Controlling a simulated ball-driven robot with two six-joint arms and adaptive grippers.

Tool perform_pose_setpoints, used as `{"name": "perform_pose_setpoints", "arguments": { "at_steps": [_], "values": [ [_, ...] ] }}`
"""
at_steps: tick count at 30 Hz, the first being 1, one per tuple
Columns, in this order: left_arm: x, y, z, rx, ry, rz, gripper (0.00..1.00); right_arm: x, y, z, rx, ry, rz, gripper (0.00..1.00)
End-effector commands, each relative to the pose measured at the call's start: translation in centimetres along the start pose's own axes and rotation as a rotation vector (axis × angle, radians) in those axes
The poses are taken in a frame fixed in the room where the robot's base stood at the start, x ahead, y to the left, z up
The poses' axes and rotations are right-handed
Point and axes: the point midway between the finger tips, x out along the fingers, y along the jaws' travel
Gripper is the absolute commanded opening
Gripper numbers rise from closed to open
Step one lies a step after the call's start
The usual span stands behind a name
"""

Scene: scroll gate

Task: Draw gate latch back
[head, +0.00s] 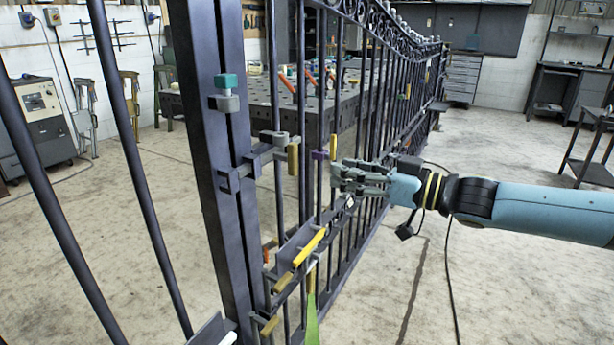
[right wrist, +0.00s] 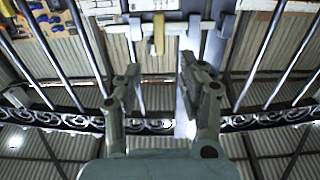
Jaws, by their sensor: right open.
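The dark metal gate (head: 375,105) runs back to the right from a thick dark post (head: 222,150). Latch hardware sits at the post: a dark grey bracket (head: 240,175), a grey block with a yellow grip (head: 293,158), and a small purple piece (head: 319,155) on a bar. My right gripper (head: 335,176) is in front of the gate bars, right of this hardware, its fingers pointing left. In the right wrist view the gripper (right wrist: 158,72) is open and empty. A pale horizontal bar with a yellow tab (right wrist: 157,35) shows beyond its fingertips, apart from them. My left gripper is out of view.
A teal-topped grey fitting (head: 226,92) is higher on the post. Below the latch, a slanted rail with a yellow bar (head: 308,247) juts from the gate. A perforated workbench (head: 345,105) stands behind the bars.

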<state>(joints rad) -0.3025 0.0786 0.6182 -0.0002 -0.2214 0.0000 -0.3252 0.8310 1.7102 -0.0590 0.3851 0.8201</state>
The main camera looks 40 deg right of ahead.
Motion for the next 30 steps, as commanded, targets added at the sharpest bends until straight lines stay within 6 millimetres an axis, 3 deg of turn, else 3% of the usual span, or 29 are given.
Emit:
{"name": "perform_pose_setpoints", "arguments": {
  "at_steps": [5,12,24,30],
  "values": [
    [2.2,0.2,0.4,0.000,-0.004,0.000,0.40,2.5,0.1,0.2,-0.003,0.006,0.002,0.40],
    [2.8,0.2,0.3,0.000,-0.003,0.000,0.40,5.2,0.1,-0.1,-0.002,0.006,0.004,0.40],
    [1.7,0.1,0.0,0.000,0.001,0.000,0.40,9.5,0.1,-0.4,-0.001,0.006,0.004,0.40],
    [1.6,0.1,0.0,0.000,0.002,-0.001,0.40,10.3,0.1,-0.3,-0.001,0.002,0.002,0.40]
  ]
}}
